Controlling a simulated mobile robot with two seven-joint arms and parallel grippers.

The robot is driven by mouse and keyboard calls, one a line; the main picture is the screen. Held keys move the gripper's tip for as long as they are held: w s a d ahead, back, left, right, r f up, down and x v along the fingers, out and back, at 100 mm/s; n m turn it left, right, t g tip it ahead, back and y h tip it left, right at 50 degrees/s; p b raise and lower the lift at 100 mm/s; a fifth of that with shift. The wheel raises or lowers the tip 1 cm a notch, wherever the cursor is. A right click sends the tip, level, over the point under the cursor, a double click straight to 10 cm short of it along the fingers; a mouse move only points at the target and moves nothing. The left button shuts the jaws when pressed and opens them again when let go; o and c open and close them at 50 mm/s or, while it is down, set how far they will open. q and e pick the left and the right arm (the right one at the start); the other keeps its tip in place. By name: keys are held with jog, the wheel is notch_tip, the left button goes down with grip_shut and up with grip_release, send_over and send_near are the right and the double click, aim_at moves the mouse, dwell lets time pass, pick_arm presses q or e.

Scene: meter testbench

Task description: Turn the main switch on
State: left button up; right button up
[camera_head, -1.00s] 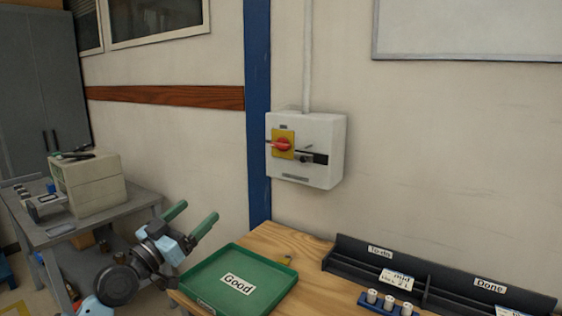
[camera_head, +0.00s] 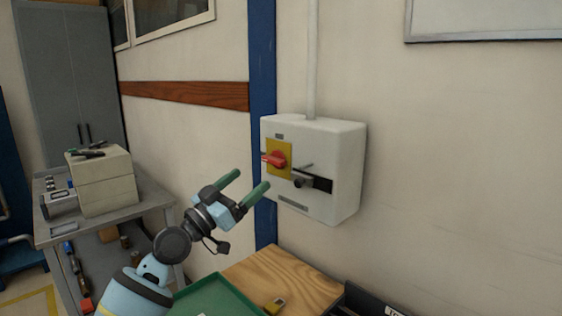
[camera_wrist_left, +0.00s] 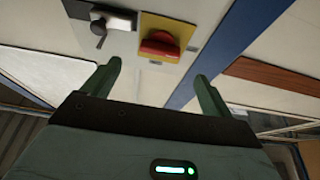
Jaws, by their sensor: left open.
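The main switch is a red rotary handle (camera_head: 273,160) on a yellow plate (camera_head: 284,150), on the front of a white wall box (camera_head: 335,150). The handle lies roughly level in the head view. A black lever (camera_head: 300,180) sits right of it. My left gripper (camera_head: 243,183) is open and empty, below and left of the handle, its green fingers pointing up toward the box. In the left wrist view the red handle (camera_wrist_left: 160,46) shows ahead of and between the two fingers (camera_wrist_left: 157,82), apart from them. My right gripper is not in view.
A blue post (camera_head: 262,80) runs up the wall left of the box. A grey bench (camera_head: 150,195) with a beige device (camera_head: 105,182) stands at left.

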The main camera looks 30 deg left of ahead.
aim_at(270, 161)
pick_arm(q)
jog(key=x, duration=0.3)
jog(key=p+x, duration=0.1)
jog(key=x, duration=0.2)
jog(key=shift+w+d+r, duration=0.1)
jog(key=shift+w+r, duration=0.05)
jog(key=shift+r, duration=0.2)
jog(key=shift+w+d+r, duration=0.1)
jog(key=shift+w+d, duration=0.05)
jog(key=shift+w, duration=0.3)
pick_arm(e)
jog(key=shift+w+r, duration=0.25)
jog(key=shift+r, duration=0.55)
